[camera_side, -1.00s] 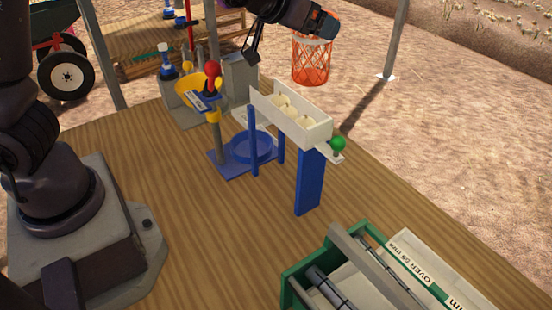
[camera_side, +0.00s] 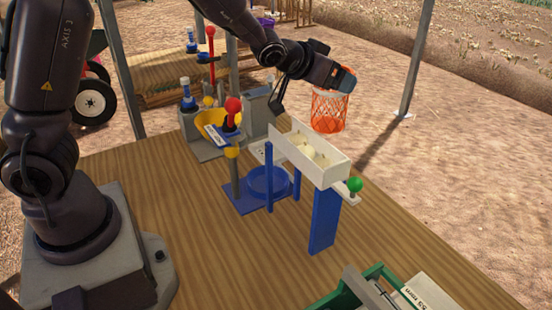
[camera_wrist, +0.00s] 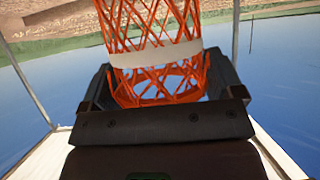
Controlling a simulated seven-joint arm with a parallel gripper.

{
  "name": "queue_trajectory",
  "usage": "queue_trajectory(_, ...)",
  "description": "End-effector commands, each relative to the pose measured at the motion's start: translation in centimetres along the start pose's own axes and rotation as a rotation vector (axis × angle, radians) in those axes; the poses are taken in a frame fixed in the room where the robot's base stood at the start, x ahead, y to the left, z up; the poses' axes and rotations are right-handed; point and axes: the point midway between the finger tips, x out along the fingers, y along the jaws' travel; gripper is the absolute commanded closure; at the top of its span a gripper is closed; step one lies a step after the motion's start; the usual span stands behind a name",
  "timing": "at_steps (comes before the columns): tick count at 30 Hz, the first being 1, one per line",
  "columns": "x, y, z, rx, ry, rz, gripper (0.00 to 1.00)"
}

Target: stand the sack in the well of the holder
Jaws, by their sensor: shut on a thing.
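The sack is an orange net tube (camera_side: 328,112) hanging upright, high beyond the white trough. In the wrist view the sack (camera_wrist: 150,50) has a pale band and sits between my jaws. My gripper (camera_side: 338,86) is shut on it near its upper end. In the wrist view the dark jaws (camera_wrist: 165,98) flank the netting. The blue holder (camera_side: 268,182) stands on the table, to the left of and below the sack. It has a round, raised rim forming a well on a flat blue base. The well looks empty. The sack is well clear of it.
A white trough (camera_side: 325,172) with pale onions (camera_side: 308,152) stands on a blue post (camera_side: 323,222) between camera and sack. A green knob (camera_side: 355,185) is at its end. A yellow funnel (camera_side: 211,122) and red knob (camera_side: 233,104) rise behind the holder. A green crate (camera_side: 330,300) is in front.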

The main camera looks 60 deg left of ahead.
Motion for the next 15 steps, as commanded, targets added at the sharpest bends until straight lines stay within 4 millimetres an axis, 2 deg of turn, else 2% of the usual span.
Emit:
queue_trajectory(1, 1.1, -0.8, 0.8, -0.005, -0.006, -0.018, 0.48)
queue_trajectory(6, 3.5, -2.8, 2.3, -0.04, -0.004, -0.088, 0.48)
queue_trajectory(15, 6.6, -6.9, 5.0, -0.13, -0.005, -0.266, 0.48)
